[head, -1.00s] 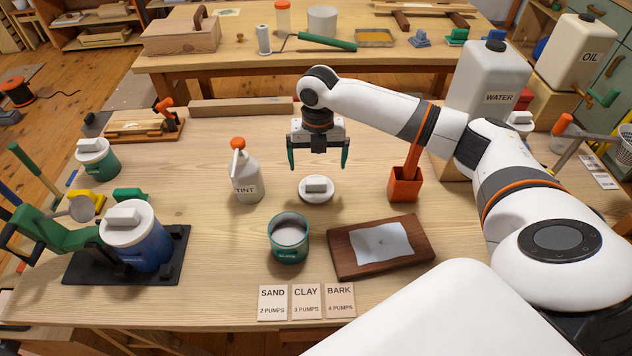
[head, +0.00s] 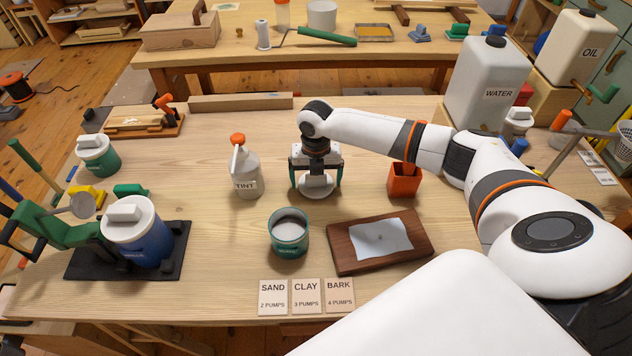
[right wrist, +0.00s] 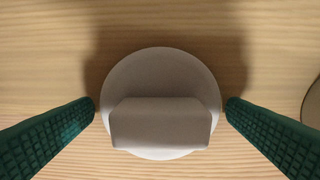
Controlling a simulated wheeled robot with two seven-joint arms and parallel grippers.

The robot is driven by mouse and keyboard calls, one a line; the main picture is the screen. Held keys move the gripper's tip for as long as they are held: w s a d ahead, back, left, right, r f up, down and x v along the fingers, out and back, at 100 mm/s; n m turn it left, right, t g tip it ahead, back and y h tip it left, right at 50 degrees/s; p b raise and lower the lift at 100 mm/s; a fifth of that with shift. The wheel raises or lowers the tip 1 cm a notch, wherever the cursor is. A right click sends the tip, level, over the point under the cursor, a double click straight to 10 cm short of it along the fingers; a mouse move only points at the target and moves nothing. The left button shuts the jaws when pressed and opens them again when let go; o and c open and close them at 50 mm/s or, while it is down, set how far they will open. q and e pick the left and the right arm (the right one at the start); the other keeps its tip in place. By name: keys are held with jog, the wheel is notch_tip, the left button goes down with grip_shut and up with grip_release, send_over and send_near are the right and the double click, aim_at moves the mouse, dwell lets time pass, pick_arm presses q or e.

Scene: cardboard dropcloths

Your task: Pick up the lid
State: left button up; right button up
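The white round lid (head: 317,191) with a block-shaped handle lies on the table behind the open green pot (head: 289,234). My right gripper (head: 316,184) is down over the lid with its green fingers open, one on each side. In the right wrist view the lid (right wrist: 160,80) is centred between the fingers (right wrist: 160,108), with the handle between them. The fingertips are close to the lid's rim at either side; I cannot tell if they touch it. My left gripper is not in view.
The tint bottle (head: 246,172) stands left of the lid and an orange cup (head: 404,181) stands to its right. A brown board with a sheet (head: 345,256) lies at the front right. A blue lidded pot (head: 143,240) stands at left.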

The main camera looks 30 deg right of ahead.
jog(key=c, duration=0.7)
jog(key=shift+r, duration=0.1)
